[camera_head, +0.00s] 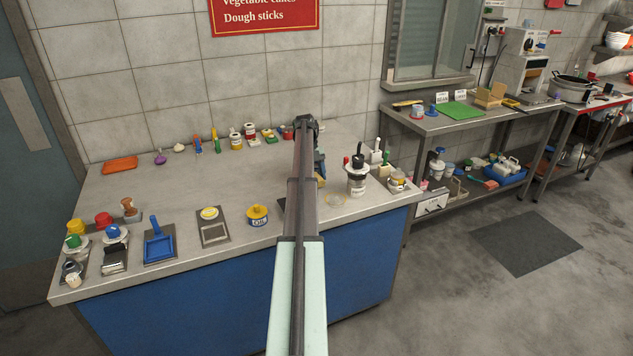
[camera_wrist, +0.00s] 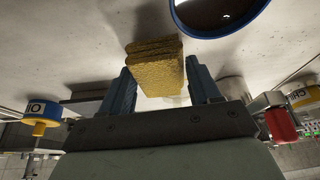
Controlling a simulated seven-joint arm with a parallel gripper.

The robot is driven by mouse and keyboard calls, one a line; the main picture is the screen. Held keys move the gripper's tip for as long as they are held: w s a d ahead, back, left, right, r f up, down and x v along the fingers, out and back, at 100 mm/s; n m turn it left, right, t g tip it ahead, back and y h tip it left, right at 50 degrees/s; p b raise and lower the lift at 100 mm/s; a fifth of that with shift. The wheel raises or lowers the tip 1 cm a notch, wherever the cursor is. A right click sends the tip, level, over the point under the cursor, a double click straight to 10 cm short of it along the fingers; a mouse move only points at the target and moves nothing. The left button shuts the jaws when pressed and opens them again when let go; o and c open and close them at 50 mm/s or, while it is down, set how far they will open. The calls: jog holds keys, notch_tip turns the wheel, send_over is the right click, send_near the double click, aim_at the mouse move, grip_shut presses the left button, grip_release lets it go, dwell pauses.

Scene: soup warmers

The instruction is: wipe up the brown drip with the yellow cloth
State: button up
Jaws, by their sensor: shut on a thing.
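My gripper (camera_wrist: 158,82) has its blue fingers on either side of the folded yellow cloth (camera_wrist: 155,68) and is shut on it. The cloth looks thick and layered in the wrist view. In the head view my arm hides most of the gripper, and only a small yellow bit of the cloth (camera_head: 321,182) shows above the counter's right part. I cannot tell whether the cloth touches the counter. I cannot make out the brown drip in either view; a pale, yellowish round patch (camera_head: 335,200) lies on the counter just right of my arm.
A dark round thing with a blue rim (camera_wrist: 222,10) is close to the cloth in the wrist view. A black-and-white container (camera_head: 357,178) stands right of my gripper. A yellow-topped blue tin (camera_head: 258,216) stands left. The counter's middle (camera_head: 225,180) is clear.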

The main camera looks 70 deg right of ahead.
jog(key=shift+r, duration=3.4)
jog(key=shift+w+a, duration=0.25)
jog(key=shift+a, duration=0.05)
jog(key=w+a+r+n+h, duration=0.1)
jog(key=w+a+n+h, duration=0.1)
jog(key=w+a+n, duration=0.8)
jog(key=w+a+r+n+t+h, duration=0.1)
jog(key=w+a+n+h, duration=0.2)
jog(key=w+a, duration=1.25)
jog(key=w+a+r+n+h, duration=0.15)
jog(key=w+a+n, duration=0.6)
jog(key=a, duration=1.05)
jog(key=w+a+f+n+t+y, duration=0.1)
jog(key=a+f+n+t, duration=0.1)
jog(key=a+n, duration=0.6)
jog(key=w+a+f+n+t+y, duration=0.1)
jog(key=a+f+n, duration=0.3)
jog(key=a, duration=1.6)
jog(key=w+a+f+n+t+y, duration=0.1)
jog(key=a+f+n+t, duration=0.2)
jog(key=a+n, duration=0.8)
jog(key=a, duration=0.2)
jog(key=shift+w+a+f+n+t, duration=0.35)
jog(key=shift+w+a+t, duration=0.05)
